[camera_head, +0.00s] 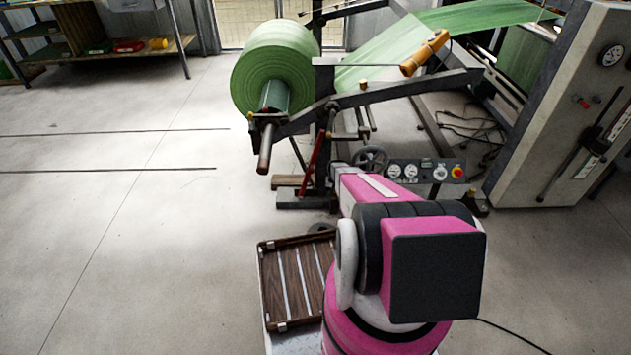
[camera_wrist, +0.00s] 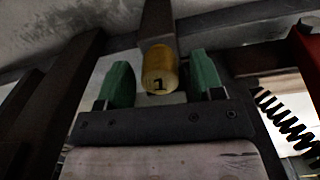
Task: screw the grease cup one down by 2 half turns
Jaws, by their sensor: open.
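The grease cup one (camera_wrist: 160,62) is a small yellow cylinder marked "1". In the wrist view it sits under a dark bar, with its numbered end toward the camera. My gripper (camera_wrist: 159,78) has green fingertips, one on each side of the cup. The jaws are open, and a gap shows between the cup and each finger. How deep the cup sits between the fingers is hard to tell. In the head view my pink arm hides the gripper, and I cannot single out the cup there.
The unwind stand holds a green film roll (camera_head: 275,65). In the wrist view a black coiled spring (camera_wrist: 285,122) and a red part (camera_wrist: 307,50) are at right. A control panel (camera_head: 427,171) and a grey cabinet (camera_head: 550,110) stand right of the stand. The left floor is mostly clear.

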